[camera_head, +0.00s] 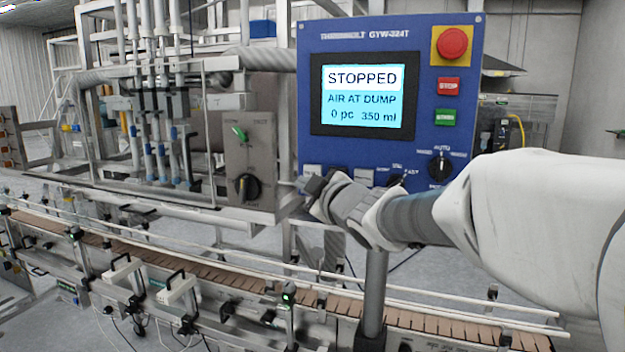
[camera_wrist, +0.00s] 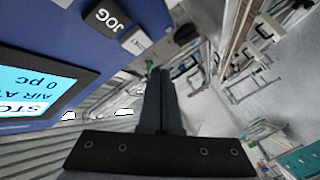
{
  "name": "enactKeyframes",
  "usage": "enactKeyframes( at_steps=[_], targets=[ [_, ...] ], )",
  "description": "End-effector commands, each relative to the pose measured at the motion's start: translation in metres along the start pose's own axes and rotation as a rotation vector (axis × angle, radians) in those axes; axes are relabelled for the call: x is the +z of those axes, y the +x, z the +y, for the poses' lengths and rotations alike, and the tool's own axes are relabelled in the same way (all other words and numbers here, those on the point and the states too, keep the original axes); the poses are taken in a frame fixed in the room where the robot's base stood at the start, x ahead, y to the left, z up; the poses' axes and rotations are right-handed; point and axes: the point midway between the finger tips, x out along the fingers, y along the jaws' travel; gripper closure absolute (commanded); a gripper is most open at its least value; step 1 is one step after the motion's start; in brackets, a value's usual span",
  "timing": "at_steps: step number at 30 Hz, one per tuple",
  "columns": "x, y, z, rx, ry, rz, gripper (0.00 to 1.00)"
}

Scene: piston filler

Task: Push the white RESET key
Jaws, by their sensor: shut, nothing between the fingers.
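The blue control panel (camera_head: 310,90) carries a row of keys along its lower edge. A white key (camera_head: 312,171) sits at the left end of this row, just above my gripper's tip. In the wrist view a white key (camera_wrist: 136,42) shows beside the black JOG key (camera_wrist: 107,17); its label is too small to read surely. Another pale key (camera_head: 365,176) lies right of my gripper in the head view, its label unreadable. My gripper (camera_head: 306,187) is shut and empty, near the panel's lower left corner. In the wrist view its fingertips (camera_wrist: 160,72) appear apart from the keys.
A red emergency button (camera_head: 453,43), red STOP key (camera_head: 448,86), green key (camera_head: 446,117) and black selector (camera_head: 440,167) are to the right. A grey switch box (camera_head: 250,150) stands close left; the conveyor (camera_head: 230,279) runs below.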

Motion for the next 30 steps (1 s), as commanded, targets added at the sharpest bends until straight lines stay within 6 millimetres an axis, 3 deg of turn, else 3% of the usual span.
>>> enactKeyframes(
  at_steps=[6,16,26,30],
  targets=[
    [-0.009,-0.013,-0.01,0.0,0.001,0.002,1.0],
    [-0.011,-0.014,-0.011,0.0,0.0,0.001,1.0],
    [-0.011,-0.015,-0.01,0.001,0.001,-0.001,1.0],
    [0.0,-0.028,-0.003,0.015,0.038,-0.062,1.0]
  ],
)
